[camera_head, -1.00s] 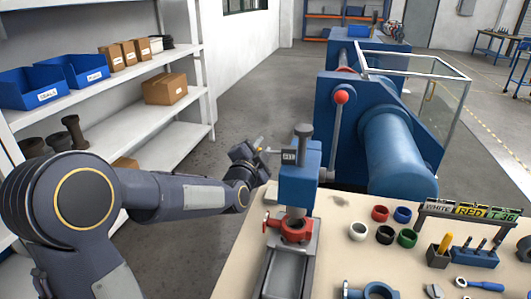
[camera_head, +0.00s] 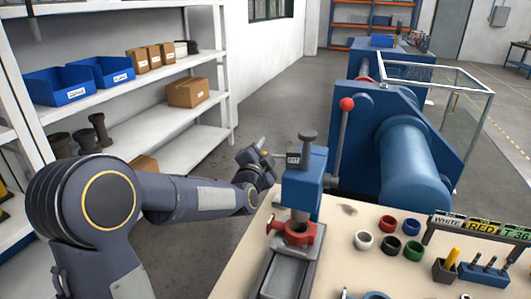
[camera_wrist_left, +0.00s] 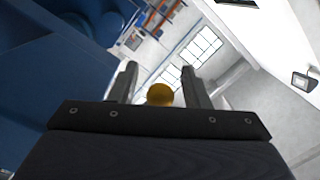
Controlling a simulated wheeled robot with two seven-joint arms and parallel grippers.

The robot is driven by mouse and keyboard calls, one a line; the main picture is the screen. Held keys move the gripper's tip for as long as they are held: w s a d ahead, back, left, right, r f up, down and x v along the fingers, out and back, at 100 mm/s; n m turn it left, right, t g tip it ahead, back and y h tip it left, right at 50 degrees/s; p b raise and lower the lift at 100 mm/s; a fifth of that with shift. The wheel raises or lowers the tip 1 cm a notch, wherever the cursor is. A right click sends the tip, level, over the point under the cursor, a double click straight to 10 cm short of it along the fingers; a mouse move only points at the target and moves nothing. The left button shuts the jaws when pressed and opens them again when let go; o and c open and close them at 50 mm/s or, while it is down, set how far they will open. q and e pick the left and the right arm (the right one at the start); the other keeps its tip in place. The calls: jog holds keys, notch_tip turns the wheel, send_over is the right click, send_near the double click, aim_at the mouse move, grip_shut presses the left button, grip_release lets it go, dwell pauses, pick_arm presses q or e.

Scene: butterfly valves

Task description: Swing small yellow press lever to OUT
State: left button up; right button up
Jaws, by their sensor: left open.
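The small blue press (camera_head: 303,182) stands on the near bench, with a grey screw on top and a red piece (camera_head: 296,233) below. A small label plate shows on its upper face. My left gripper (camera_head: 264,152) is just left of the press head. In the left wrist view my left gripper (camera_wrist_left: 159,74) is open, its two fingers apart. A round yellow knob, seemingly the press lever's end (camera_wrist_left: 160,95), shows between them; I cannot tell whether they touch it. The lever's rod is not clear in the head view. My right gripper is not in view.
The bench top (camera_head: 345,225) holds several coloured rings, a pen cup and a sign rack (camera_head: 475,228). Behind the press stands a big blue machine (camera_head: 405,155) with a red-ball lever (camera_head: 347,104). White shelves (camera_head: 190,110) with bins and boxes stand left.

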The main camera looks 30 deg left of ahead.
pick_arm(q)
jog(key=s+d+b, duration=0.1)
jog(key=s, duration=0.6)
jog(key=shift+s+d, duration=0.25)
jog(key=shift+s, duration=0.05)
jog(key=shift+c, duration=0.2)
